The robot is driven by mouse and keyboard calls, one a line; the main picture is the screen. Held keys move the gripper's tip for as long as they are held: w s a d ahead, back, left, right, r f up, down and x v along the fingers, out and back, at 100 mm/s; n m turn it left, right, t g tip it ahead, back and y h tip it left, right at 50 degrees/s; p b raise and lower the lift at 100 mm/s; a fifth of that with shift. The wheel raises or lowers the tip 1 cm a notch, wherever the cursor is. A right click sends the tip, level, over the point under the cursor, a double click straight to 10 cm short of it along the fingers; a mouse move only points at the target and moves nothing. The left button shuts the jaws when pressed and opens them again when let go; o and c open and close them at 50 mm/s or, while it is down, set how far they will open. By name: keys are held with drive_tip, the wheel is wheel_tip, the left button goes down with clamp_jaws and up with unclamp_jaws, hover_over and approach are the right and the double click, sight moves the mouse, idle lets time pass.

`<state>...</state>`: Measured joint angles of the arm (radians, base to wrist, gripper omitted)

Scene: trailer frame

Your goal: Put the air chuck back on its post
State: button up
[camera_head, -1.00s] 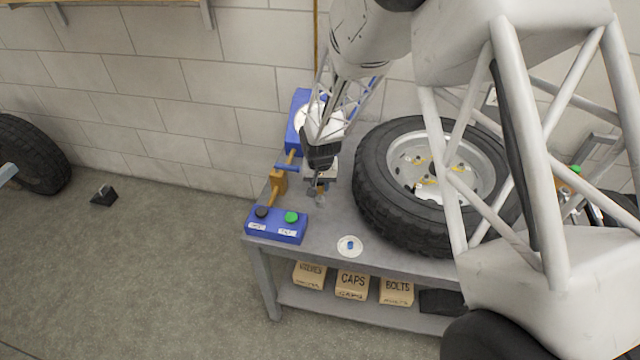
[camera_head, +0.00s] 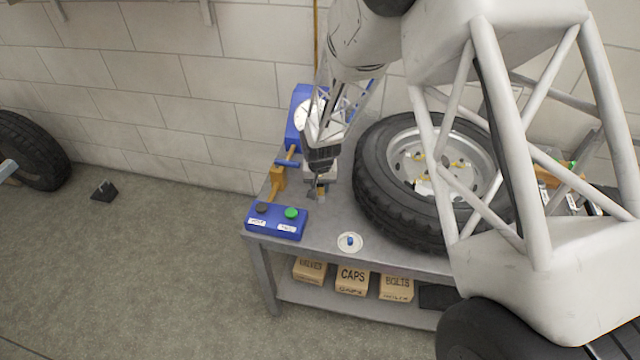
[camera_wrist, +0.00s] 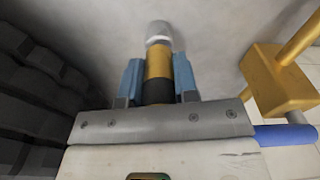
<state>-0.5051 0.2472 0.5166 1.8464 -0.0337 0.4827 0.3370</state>
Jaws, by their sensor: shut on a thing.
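My gripper (camera_wrist: 157,72) is shut on the air chuck (camera_wrist: 158,62), a short cylinder with yellow and black bands and a silver tip, gripped between two blue fingers. In the head view my gripper (camera_head: 319,190) is low over the bench, left of the tyre, and the chuck shows only as a small yellow spot under it. A yellow block with a rod (camera_head: 278,178) stands just left of my gripper, apart from the chuck; it shows at the right in the wrist view (camera_wrist: 275,85). A blue bar (camera_wrist: 285,135) is beside it. I cannot tell for sure whether this is the post.
A large tyre (camera_head: 372,205) lies on the grey bench (camera_head: 325,242), close right of my gripper. A blue button box (camera_head: 276,223) is at the front left, a white dish (camera_head: 350,243) at the front. A blue unit with a dial (camera_head: 299,108) stands behind.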

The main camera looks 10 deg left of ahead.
drive_tip(key=shift+f, duration=0.35)
drive_tip(key=o, duration=1.1)
drive_tip(key=shift+o, duration=0.2)
drive_tip(key=o, duration=0.4)
drive_tip(key=shift+r, duration=0.1)
drive_tip(key=shift+r, duration=3.95)
